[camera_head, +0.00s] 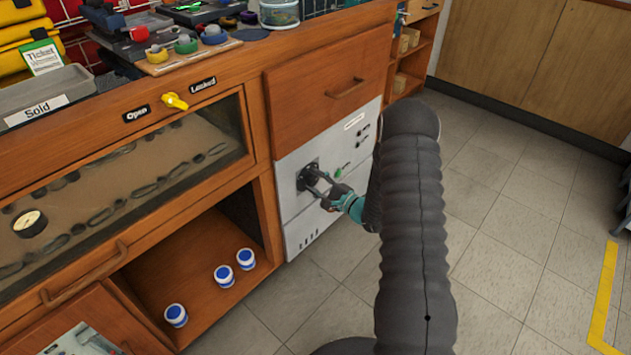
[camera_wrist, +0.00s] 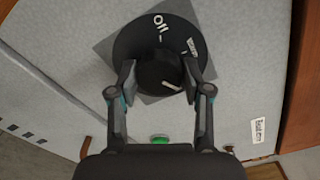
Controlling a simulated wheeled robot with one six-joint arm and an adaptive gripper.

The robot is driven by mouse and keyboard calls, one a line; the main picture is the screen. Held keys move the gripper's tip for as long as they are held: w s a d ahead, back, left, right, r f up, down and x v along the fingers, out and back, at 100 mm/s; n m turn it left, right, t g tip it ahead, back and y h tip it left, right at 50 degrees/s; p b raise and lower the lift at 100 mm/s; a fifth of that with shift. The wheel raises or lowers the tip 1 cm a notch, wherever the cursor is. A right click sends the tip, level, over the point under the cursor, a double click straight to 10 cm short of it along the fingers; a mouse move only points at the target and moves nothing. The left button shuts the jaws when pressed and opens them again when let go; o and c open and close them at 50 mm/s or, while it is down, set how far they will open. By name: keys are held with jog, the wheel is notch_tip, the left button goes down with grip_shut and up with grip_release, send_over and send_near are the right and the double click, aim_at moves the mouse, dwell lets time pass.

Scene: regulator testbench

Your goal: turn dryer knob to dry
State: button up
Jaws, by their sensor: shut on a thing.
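The dryer (camera_head: 320,210) is a light grey panel set into the wooden cabinet. Its black knob (camera_wrist: 160,76) sits on a round black dial plate (camera_wrist: 150,40) with white markings, one of which appears to read "Off". A second marking on the dial is too small to read surely. A white pointer line on the knob lies toward its lower right in the wrist view. My gripper (camera_wrist: 160,90) is shut on the knob, one finger on each side. In the head view my gripper (camera_head: 325,188) reaches the dial from the right and partly hides the knob.
A green button (camera_wrist: 160,140) is close to the gripper on the panel. A yellow latch (camera_head: 175,101) sits between "Open" and "Locked" labels at left. Blue-and-white jars (camera_head: 224,275) stand on the open shelf. The floor (camera_head: 500,210) at right is clear.

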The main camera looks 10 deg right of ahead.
dwell(0.3)
jog(key=o, duration=1.2)
jog(key=shift+c, duration=0.2)
jog(key=v, duration=1.2)
